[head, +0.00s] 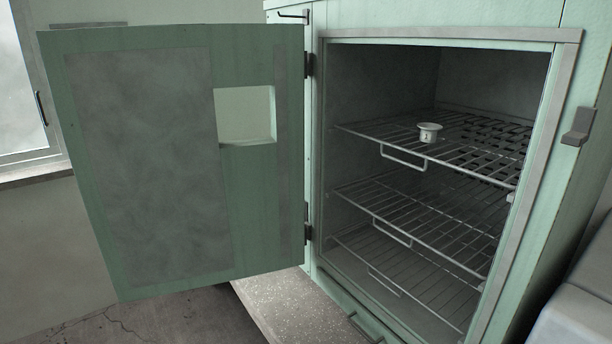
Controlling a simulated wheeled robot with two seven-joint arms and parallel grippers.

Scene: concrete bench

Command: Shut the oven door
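The oven (571,60) is a pale green cabinet with a dark open chamber. Its door (260,215) stands wide open to the left, on hinges along the chamber's left edge. The door's inner face has a large grey panel (150,160) and a small window (245,114). Several wire racks (425,205) sit inside, and a small white cup (429,132) stands on the top rack. A grey latch piece (578,126) is on the oven's front, right of the opening. Neither of my grippers is in view.
A speckled slab (290,305) lies below the door and oven. A window (22,90) is in the wall at the far left. A pale grey object (575,315) stands at the lower right. Cracked floor shows at the lower left.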

